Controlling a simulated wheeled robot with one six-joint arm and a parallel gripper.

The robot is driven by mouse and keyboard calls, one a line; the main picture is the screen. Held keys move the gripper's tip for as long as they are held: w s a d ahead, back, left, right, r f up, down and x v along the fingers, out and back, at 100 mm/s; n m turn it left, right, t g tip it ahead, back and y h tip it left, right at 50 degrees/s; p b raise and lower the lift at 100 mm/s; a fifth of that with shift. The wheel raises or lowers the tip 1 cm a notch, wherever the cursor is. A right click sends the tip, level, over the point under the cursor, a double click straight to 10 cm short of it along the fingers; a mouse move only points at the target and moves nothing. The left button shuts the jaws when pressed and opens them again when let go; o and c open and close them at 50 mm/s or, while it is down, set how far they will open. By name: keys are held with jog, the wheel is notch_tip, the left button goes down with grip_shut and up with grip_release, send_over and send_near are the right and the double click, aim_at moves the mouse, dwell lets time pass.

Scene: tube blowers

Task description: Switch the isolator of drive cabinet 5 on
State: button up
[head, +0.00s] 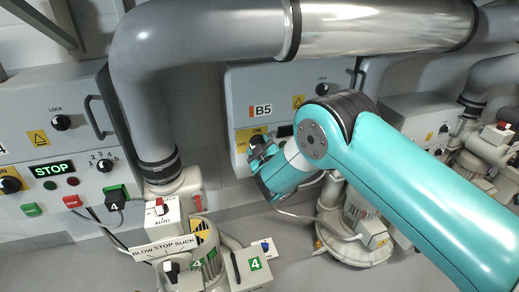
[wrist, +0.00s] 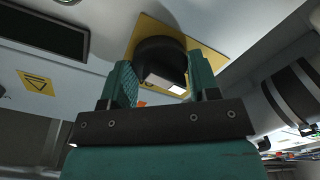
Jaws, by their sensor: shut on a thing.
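Drive cabinet 5 (head: 240,85) is a grey box with a B5 label (head: 264,110), behind the thick grey pipe in the head view. Its isolator is a black rotary knob (wrist: 158,55) on a yellow plate (wrist: 208,60), with a white mark on the knob facing my gripper's palm in the wrist view. My gripper (wrist: 161,84) has one green finger on each side of this knob and is shut on it.
Cabinet 4 (head: 85,95) stands left with a lit STOP display (head: 53,169). A blower with a BLOW STOP SUCK plate (head: 165,248) stands in front, under the big pipe (head: 140,90). Cabinet 5's display (wrist: 42,32) looks dark. Another blower (head: 355,225) stands below my arm.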

jog(key=m+b, duration=0.4)
jog(key=shift+f, duration=0.2)
jog(key=m+b, duration=0.9)
jog(key=b, duration=0.1)
jog(key=m+b, duration=0.3)
jog(key=shift+r+b, duration=0.15)
jog(key=shift+b, duration=0.15)
jog(key=shift+r+m, duration=0.1)
jog(key=shift+m, duration=0.3)
jog(key=o, duration=0.9)
